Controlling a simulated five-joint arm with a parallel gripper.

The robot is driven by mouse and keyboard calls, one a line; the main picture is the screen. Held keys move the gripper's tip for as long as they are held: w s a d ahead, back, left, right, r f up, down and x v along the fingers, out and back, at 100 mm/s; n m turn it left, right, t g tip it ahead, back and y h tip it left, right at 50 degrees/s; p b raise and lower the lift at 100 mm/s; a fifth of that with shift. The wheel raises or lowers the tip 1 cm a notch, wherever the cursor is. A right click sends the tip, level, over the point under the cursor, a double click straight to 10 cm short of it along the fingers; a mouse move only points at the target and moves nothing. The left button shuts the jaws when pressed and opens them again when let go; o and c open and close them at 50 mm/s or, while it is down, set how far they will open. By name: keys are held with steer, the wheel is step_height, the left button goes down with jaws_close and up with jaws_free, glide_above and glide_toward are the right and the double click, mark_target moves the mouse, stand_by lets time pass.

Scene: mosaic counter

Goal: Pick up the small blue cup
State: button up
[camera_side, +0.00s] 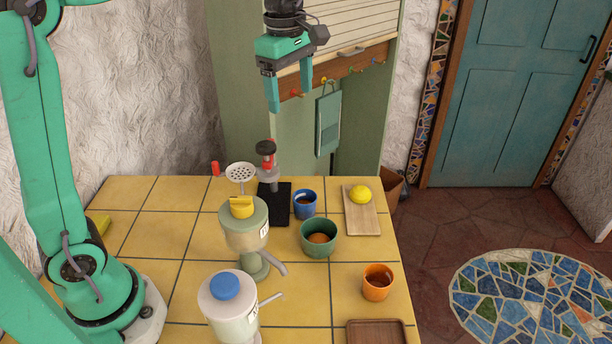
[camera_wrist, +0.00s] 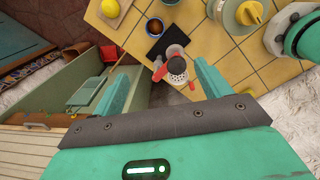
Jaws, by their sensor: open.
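The small blue cup (camera_side: 304,206) stands upright on the yellow tiled counter, with dark brown contents. It touches or nearly touches the right edge of a black mat; I cannot tell which. It also shows near the top of the wrist view (camera_wrist: 155,27), beyond my fingertips. My gripper (camera_side: 289,98) is open and empty, high above the back of the counter and slightly left of the cup in the side view. Its two fingers also show spread apart in the wrist view (camera_wrist: 160,78).
A green bowl (camera_side: 318,238) stands close in front of the cup. A board with a lemon (camera_side: 361,194) is right. Two grinder-like canisters (camera_side: 245,228) (camera_side: 228,305) stand left. An orange cup (camera_side: 378,283) is at front right.

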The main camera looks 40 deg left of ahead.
steer(key=shift+w+f+n, duration=0.75)
steer(key=shift+w+n, duration=0.45)
steer(key=shift+w, duration=0.15)
glide_toward(305, 196)
steer(key=s+d, duration=0.2)
steer(key=shift+g, duration=0.3)
steer(key=shift+w+f, duration=0.15)
steer(key=shift+f, duration=1.85)
steer(key=shift+w+f, duration=0.15)
steer(key=shift+f, duration=1.9)
steer(key=c, duration=1.1)
steer(key=shift+r, duration=0.15)
